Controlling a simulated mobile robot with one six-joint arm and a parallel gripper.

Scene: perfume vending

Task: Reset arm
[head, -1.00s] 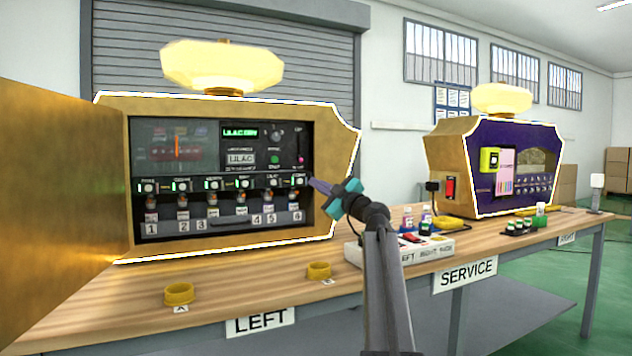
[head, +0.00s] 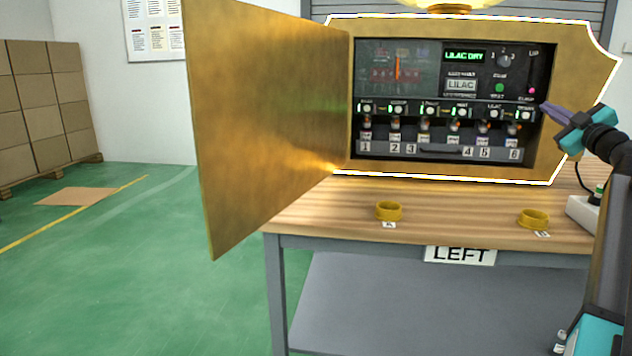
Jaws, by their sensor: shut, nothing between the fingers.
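My arm reaches up at the right edge of the head view. My gripper (head: 546,108) is shut and empty. Its tip points left, in front of the right part of the open left vending machine's panel (head: 445,100), near the button above slot 6. I cannot tell whether it touches the panel. The machine (head: 565,60) has a gold body, and its gold door (head: 265,120) is swung wide open to the left. Several small bottles stand behind the numbered slots.
Two gold rings (head: 389,211) and (head: 534,219) lie on the wooden table (head: 320,215), above the LEFT sign (head: 460,255). Stacked cartons (head: 45,110) stand far left.

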